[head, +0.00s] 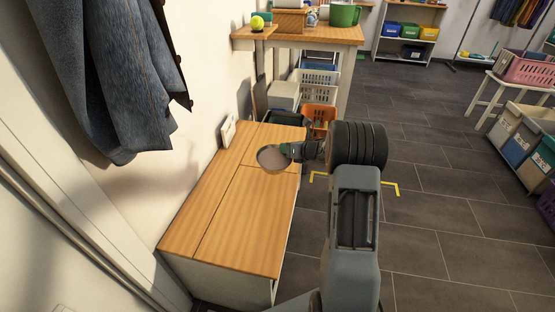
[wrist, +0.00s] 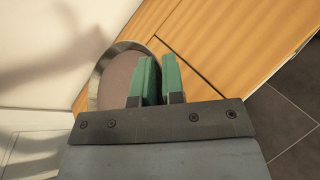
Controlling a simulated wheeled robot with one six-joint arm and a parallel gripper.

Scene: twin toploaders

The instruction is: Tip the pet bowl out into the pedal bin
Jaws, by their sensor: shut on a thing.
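The pet bowl (head: 270,160) is a round metal-rimmed bowl with a brownish-pink fill, over the far part of the wooden bench top. It also shows in the wrist view (wrist: 118,76), partly hidden behind my fingers. My gripper (head: 288,150) reaches in from the right and is shut on the bowl's rim. Its green fingers (wrist: 160,78) pinch the rim in the wrist view. The bowl looks roughly level; I cannot tell whether it touches the bench. I cannot make out a pedal bin for certain.
A table (head: 310,34) with a tennis ball (head: 257,23) stands beyond. A denim garment (head: 112,70) hangs at left. Floor at right is open.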

